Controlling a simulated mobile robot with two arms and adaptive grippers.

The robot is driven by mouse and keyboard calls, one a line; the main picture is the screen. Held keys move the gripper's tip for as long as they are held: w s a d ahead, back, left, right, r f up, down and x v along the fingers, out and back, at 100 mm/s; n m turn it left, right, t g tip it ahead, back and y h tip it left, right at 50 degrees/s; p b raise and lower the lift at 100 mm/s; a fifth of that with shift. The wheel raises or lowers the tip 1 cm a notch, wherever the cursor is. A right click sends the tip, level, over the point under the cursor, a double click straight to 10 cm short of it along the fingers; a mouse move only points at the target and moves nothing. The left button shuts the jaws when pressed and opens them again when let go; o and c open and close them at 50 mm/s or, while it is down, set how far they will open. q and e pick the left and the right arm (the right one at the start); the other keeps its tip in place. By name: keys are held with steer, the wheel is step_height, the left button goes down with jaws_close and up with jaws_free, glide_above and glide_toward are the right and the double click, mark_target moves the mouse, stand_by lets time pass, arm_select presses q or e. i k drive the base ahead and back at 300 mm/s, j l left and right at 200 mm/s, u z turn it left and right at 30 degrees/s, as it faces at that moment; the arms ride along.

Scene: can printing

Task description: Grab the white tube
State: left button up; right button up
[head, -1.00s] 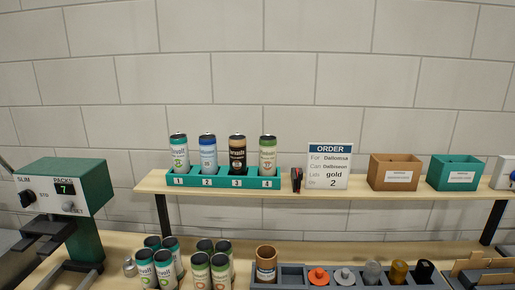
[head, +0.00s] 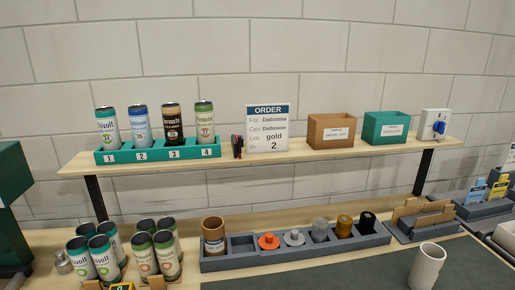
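A white tube (head: 427,267), an upright open-topped cylinder, stands on the dark grey mat (head: 370,275) at the lower right of the head view. Its lower end is cut off by the picture's bottom edge. Neither of my grippers is in view.
Several cans (head: 106,259) stand at the lower left. A grey tray (head: 215,264) with small coloured parts and a brown cup (head: 213,236) lies behind the mat. A shelf (head: 300,158) above holds a teal can rack (head: 158,154), an order sign (head: 267,128), a brown box (head: 331,131) and a green box (head: 386,128).

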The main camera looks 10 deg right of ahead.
mark_target(430, 258)
steer(key=k+z, duration=0.1)
steer(key=z, duration=1.5)
